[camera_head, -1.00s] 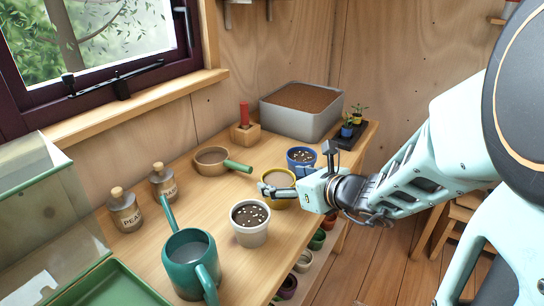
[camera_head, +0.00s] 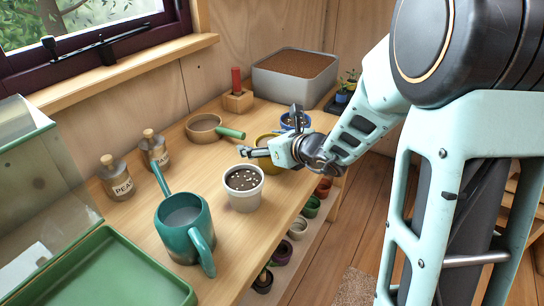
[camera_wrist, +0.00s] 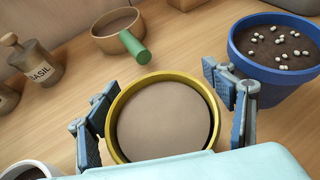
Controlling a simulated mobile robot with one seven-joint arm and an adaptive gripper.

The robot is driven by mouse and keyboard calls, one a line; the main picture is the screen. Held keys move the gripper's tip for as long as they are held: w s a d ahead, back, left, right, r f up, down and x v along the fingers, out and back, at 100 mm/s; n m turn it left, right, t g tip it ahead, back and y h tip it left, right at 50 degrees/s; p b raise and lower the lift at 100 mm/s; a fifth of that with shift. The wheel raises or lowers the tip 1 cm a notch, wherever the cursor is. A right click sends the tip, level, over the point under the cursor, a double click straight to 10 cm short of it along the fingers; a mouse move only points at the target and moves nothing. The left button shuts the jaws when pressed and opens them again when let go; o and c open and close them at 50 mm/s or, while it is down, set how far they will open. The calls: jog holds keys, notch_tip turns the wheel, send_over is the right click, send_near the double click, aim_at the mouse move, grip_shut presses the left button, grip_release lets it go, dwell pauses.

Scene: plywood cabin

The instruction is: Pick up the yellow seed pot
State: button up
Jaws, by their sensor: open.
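The yellow seed pot (camera_head: 266,141) stands upright on the wooden bench, partly hidden by my gripper in the head view. It is filled with smooth brown soil, and in the wrist view the pot (camera_wrist: 165,120) fills the lower middle. My gripper (camera_head: 270,133) is open at the pot. In the wrist view my gripper (camera_wrist: 165,108) has one finger to the left of the rim and one to the right, between the yellow pot and the blue pot (camera_wrist: 275,62). I cannot tell whether either finger touches the pot.
The blue pot with white seeds (camera_head: 296,121) is close behind. A white seeded pot (camera_head: 243,188) stands in front. A wooden sieve with green handle (camera_head: 204,127), teal watering can (camera_head: 184,228), labelled bottles (camera_head: 117,178) and soil bin (camera_head: 296,75) share the bench. Several pots sit on a shelf below.

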jog(key=c, duration=1.6)
jog(key=shift+c, duration=0.9)
